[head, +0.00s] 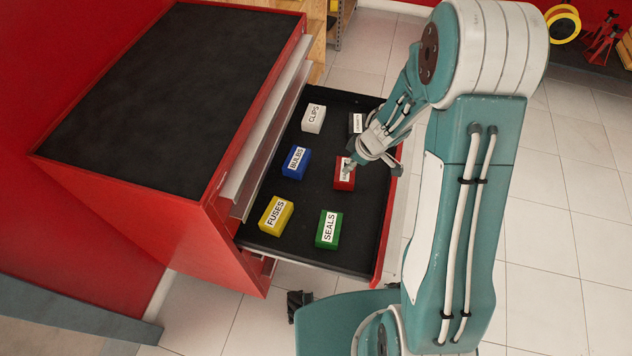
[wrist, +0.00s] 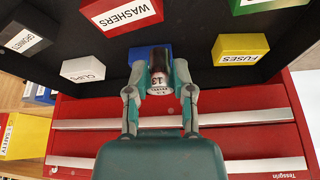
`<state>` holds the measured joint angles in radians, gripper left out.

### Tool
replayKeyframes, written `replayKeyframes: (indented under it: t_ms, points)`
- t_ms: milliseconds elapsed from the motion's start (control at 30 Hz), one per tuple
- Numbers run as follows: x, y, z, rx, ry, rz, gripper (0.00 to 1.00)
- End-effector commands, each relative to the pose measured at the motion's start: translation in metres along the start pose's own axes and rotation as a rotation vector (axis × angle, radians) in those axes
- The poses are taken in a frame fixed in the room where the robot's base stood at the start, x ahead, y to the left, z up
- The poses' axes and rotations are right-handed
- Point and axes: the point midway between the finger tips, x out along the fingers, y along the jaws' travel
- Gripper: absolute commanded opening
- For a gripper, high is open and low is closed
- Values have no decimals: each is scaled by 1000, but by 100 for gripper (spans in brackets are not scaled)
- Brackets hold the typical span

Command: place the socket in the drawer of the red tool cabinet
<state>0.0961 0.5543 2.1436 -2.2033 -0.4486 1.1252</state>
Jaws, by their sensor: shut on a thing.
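The socket (wrist: 161,72), dark with a silver band marked 13, is in my gripper (wrist: 160,88) in the wrist view. My gripper is shut on it, one finger on each side. In the head view my gripper (head: 352,164) is over the drawer (head: 362,218), by the red WASHERS box (head: 345,182); the socket cannot be made out clearly there. The red tool cabinet (head: 225,225) stands at left with this drawer pulled out. How high the socket is above the drawer floor is hard to tell.
Labelled boxes lie in the drawer: white CLIPS (head: 313,118), blue BULBS (head: 296,162), yellow FUSES (head: 276,215), green SEALS (head: 329,229) and a dark box (head: 356,123). Bare black floor lies between them. Tiled floor (head: 560,220) is clear at right.

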Motion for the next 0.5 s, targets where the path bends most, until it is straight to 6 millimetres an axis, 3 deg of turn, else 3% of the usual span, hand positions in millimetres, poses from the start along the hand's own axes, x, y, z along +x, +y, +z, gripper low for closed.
replayKeyframes:
  t_ms: [267,500]
  points:
    - [42,-42,-30,-2,-3,-5,0]
    - [76,-57,-34,0,-2,-4,0]
